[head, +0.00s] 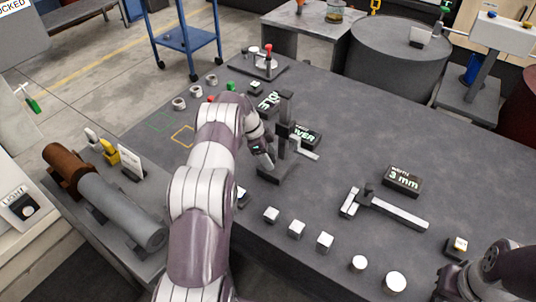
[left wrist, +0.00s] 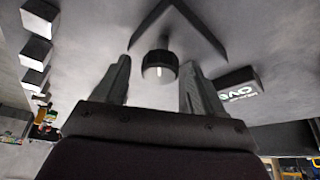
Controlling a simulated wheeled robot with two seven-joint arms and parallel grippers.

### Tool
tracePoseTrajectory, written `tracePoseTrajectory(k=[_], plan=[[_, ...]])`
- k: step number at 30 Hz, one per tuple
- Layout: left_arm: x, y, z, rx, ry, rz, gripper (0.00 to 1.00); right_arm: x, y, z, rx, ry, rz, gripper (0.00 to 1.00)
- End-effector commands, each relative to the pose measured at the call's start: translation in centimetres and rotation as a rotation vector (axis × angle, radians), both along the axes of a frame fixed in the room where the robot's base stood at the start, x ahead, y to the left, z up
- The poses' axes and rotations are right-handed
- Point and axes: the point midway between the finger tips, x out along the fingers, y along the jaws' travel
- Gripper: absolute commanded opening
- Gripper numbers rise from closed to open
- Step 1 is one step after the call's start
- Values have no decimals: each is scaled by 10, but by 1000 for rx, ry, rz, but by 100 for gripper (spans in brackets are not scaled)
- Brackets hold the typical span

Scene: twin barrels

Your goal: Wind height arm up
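A dark height gauge stands on the grey bench in the head view, with an upright post (head: 286,108), a flat base (head: 277,174) and a light side arm (head: 307,154). My left gripper (head: 268,158) is beside the post, on its left, and partly covers it. In the left wrist view my left gripper (left wrist: 157,62) is open, with its two fingers apart. A round black knob (left wrist: 159,66) with a white mark shows in the gap between the fingertips, with space on both sides. My right gripper (head: 452,284) is low at the right, and its fingers are unclear.
Display boxes (head: 305,135) stand behind the gauge. A caliper (head: 385,208) and a 3 mm display (head: 402,180) lie to the right. Several metal blocks (head: 297,229) line the front edge of the bench (head: 345,120). Clear bench surface lies at the back right.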

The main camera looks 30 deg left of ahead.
Motion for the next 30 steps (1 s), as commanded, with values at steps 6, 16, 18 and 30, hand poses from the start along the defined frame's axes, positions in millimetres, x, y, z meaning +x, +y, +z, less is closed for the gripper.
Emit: tracePoseTrajectory(k=[6, 16, 18, 30], plan=[[0, 1, 4, 0, 0, 1, 70, 0, 0, 3, 0, 0, 0, 0], [-13, 26, 85, -1, 2, 3, 70, 0, 0, 72, 0, 0, 0, 0], [-16, 31, 99, -1, 2, 1, 70, 0, 0, 89, 0, -1, 0, 0], [-22, 43, 117, 0, 1, 0, 70, 0, 0, 115, 0, 0, 0, 0]])
